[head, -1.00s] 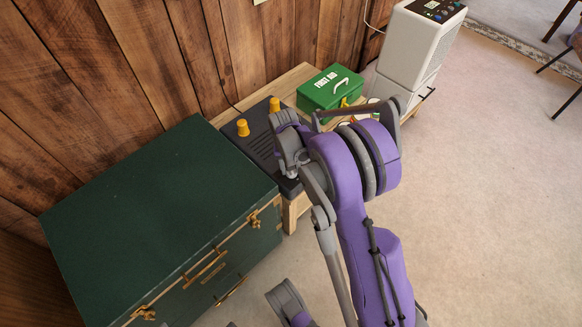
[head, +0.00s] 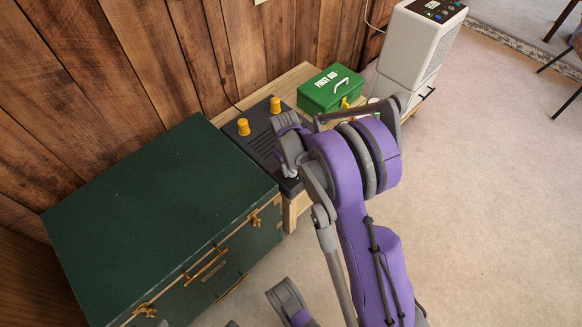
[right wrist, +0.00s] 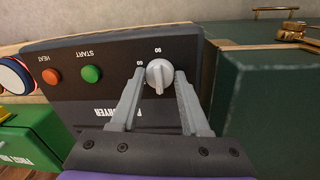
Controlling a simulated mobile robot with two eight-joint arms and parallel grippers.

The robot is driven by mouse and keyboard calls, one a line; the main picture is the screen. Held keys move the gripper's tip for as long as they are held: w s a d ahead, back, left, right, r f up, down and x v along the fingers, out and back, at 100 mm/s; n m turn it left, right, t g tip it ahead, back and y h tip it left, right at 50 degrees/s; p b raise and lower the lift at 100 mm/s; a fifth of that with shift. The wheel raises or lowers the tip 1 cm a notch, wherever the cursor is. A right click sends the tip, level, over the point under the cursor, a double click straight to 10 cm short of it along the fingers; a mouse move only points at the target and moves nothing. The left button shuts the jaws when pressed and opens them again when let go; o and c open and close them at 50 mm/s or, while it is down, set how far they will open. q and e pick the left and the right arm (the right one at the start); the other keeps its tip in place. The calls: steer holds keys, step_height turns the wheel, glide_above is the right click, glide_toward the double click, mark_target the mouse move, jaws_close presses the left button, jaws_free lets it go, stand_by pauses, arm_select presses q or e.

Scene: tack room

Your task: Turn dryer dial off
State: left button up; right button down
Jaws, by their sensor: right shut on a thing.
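The dryer (head: 241,142) is a dark box with two yellow pegs on top, on a wooden bench. Its front panel (right wrist: 102,87) shows in the right wrist view, with a light grey dial (right wrist: 159,77) between printed numbers. The dial's pointer runs roughly up and down in that view. My right gripper (right wrist: 159,84) is shut on the dial, one finger on each side. In the head view my right arm (head: 340,165) hides the dial and most of the dryer's front.
A red HEAT button (right wrist: 52,77) and green START button (right wrist: 91,73) are beside the dial. A green first aid box (head: 330,90) sits on the bench (head: 290,82). A dark green trunk (head: 150,215) stands close by. A white appliance (head: 415,50) stands beyond. Open floor lies right.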

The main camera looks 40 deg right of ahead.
stand_by(0.3)
steer(key=shift+c, duration=1.9)
jaws_free()
step_height(320, 180, up, 11)
steer(key=p, duration=0.3)
steer(key=shift+a, duration=0.45)
steer(key=shift+f, duration=0.1)
